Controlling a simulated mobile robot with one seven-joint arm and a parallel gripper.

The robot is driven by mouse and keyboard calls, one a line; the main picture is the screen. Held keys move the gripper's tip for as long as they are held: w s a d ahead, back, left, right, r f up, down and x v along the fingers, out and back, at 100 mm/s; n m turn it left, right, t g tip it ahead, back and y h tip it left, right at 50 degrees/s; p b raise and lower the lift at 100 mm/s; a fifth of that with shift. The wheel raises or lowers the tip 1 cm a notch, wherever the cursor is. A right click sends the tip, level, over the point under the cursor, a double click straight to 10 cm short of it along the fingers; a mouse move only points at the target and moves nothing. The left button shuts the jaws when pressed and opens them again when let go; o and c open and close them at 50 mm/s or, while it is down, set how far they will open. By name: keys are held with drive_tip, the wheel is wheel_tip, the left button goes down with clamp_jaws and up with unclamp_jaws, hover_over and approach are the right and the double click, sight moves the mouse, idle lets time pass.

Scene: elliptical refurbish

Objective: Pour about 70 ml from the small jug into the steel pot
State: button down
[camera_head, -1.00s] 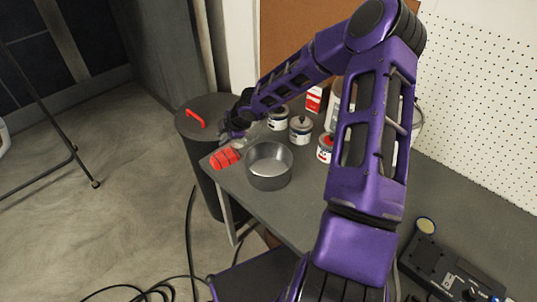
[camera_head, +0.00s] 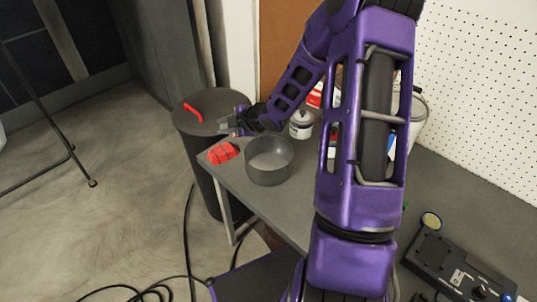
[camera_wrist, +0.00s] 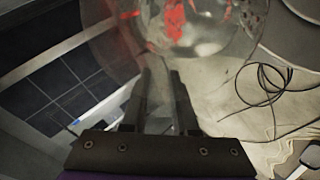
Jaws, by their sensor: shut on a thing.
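The steel pot (camera_head: 268,173) is a round, open grey pot standing upright near the left end of the bench. My gripper (camera_head: 230,122) is behind and left of the pot, above the bench's far left corner. In the wrist view my gripper (camera_wrist: 160,75) has its two fingers closed on the small jug (camera_wrist: 215,42), which is clear glass and fills the top of the picture. In the head view the jug is too small and clear to make out well. Its liquid level and exact tilt cannot be told.
A red object (camera_head: 223,153) lies on the bench left of the pot. A can (camera_head: 301,124) stands behind the pot, near my forearm. A dark bin (camera_head: 207,103) with a red handle on its lid stands past the bench's left end. Cables lie on the floor.

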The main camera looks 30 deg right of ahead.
drive_tip(key=shift+f+b, duration=0.2)
drive_tip(key=shift+b, duration=0.15)
drive_tip(key=shift+r, duration=0.15)
drive_tip(key=shift+s+t+b, duration=0.1)
drive_tip(key=shift+t+b, duration=0.2)
drive_tip(key=shift+s+t+y+b, duration=0.2)
drive_tip(key=shift+t+y+b, duration=0.15)
drive_tip(key=shift+b, duration=0.65)
drive_tip(key=shift+s+d+r+t+y+b, duration=0.1)
drive_tip(key=shift+s+r+t+y+b, duration=0.2)
drive_tip(key=shift+r+t+b, duration=0.4)
drive_tip(key=shift+s+d+f+t+y+b, duration=0.15)
drive_tip(key=shift+s+t+y+b, duration=0.15)
drive_tip(key=shift+b, duration=0.1)
